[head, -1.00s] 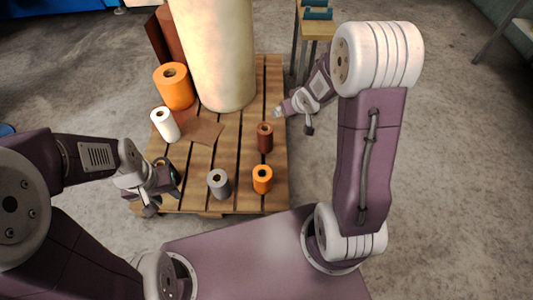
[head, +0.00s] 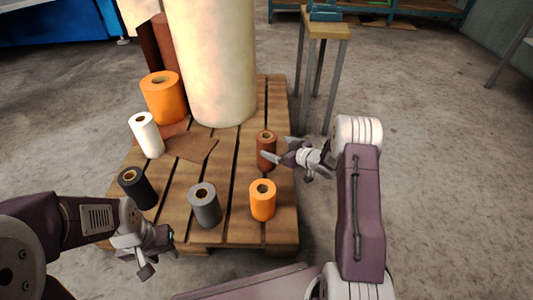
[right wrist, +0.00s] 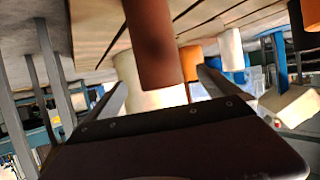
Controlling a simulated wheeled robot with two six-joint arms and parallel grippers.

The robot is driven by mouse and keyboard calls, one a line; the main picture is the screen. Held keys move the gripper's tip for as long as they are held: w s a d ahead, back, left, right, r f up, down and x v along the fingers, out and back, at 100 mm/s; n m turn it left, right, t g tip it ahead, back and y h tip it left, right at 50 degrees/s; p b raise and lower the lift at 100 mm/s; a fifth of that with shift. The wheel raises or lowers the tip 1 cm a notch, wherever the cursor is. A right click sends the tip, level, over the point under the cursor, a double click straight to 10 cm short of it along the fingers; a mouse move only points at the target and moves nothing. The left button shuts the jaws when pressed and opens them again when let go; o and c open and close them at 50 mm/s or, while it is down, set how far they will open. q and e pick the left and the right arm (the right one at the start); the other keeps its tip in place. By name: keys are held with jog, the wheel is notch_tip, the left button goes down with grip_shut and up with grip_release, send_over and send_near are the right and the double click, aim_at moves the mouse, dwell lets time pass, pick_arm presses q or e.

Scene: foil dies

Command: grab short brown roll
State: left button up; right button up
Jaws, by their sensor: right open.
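The short brown roll (head: 267,144) stands upright near the right edge of the wooden pallet. My right gripper (head: 279,149) is open at its right side, with one finger partly in front of the roll. In the right wrist view the brown roll (right wrist: 153,45) hangs into the space between the two open fingers (right wrist: 160,90), with a gap on each side. My left gripper (head: 158,254) is low at the pallet's front left corner, empty, its fingers apart.
On the pallet (head: 232,235) an orange roll (head: 263,201) and a grey roll (head: 204,207) stand in front. A black roll (head: 138,188), white roll (head: 146,136), large orange roll (head: 163,98) and big cream roll (head: 212,65) also stand there. A wooden stand (head: 326,28) is behind.

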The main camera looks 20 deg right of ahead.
jog(key=p, duration=0.1)
jog(key=w+p, duration=0.1)
jog(key=p, duration=0.1)
jog(key=shift+w+a+r, duration=0.2)
jog(key=shift+w+a, duration=0.1)
jog(key=shift+a, duration=0.1)
pick_arm(q)
notch_tip(320, 180, up, 6)
jog(key=p, duration=0.1)
pick_arm(e)
jog(key=shift+w+a+f, duration=0.15)
jog(key=shift+w+f, duration=0.1)
jog(key=shift+f, duration=0.35)
jog(key=b+x, duration=0.4)
jog(key=b, duration=0.1)
jog(key=shift+w+f, duration=0.25)
jog(key=shift+w+a+b, duration=0.15)
jog(key=shift+w+b, duration=0.15)
jog(key=shift+r, duration=0.2)
pick_arm(q)
notch_tip(320, 180, down, 6)
jog(key=shift+r, duration=0.2)
pick_arm(e)
jog(key=shift+w, duration=0.1)
jog(key=c, duration=2.2)
